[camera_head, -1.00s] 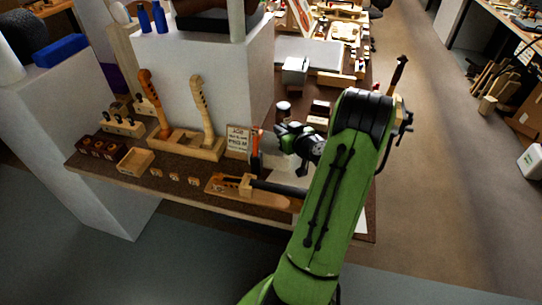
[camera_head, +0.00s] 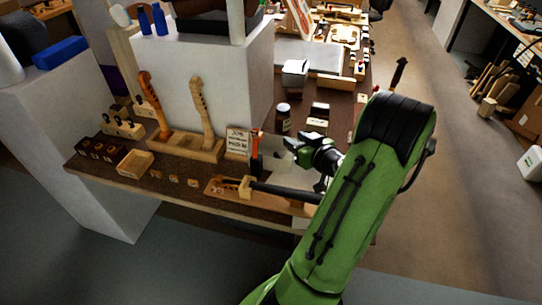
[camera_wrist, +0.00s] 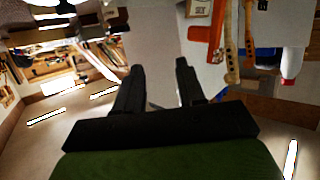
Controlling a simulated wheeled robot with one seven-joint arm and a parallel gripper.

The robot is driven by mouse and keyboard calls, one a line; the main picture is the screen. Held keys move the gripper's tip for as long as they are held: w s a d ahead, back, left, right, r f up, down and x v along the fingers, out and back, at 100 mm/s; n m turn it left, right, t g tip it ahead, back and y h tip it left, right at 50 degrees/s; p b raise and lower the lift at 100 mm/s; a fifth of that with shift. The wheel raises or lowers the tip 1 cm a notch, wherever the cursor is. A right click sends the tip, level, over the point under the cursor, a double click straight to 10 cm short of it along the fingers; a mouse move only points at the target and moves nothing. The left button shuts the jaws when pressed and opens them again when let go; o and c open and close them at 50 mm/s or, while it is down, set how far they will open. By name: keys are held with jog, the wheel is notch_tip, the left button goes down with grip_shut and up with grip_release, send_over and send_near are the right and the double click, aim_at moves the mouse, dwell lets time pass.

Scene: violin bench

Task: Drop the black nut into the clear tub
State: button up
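I cannot make out the black nut in either view. I cannot pick out a clear tub with certainty either. My gripper (camera_wrist: 158,78) shows in the wrist view with its two black fingers wide apart and nothing between them. A pale grey surface shows beyond the fingers. In the head view my gripper's fingertips are too small and hidden to read; the wrist is above the right part of the bench.
The dark bench (camera_head: 225,188) holds a wooden rack (camera_head: 190,145) with two violin necks, a small wooden box (camera_head: 135,162), a dark jar (camera_head: 283,120) and a sign card (camera_head: 238,141). A white pillar (camera_head: 230,80) stands behind.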

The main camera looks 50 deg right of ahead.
jog(key=v, duration=0.7)
jog(key=shift+s, duration=0.2)
jog(key=shift+r, duration=0.1)
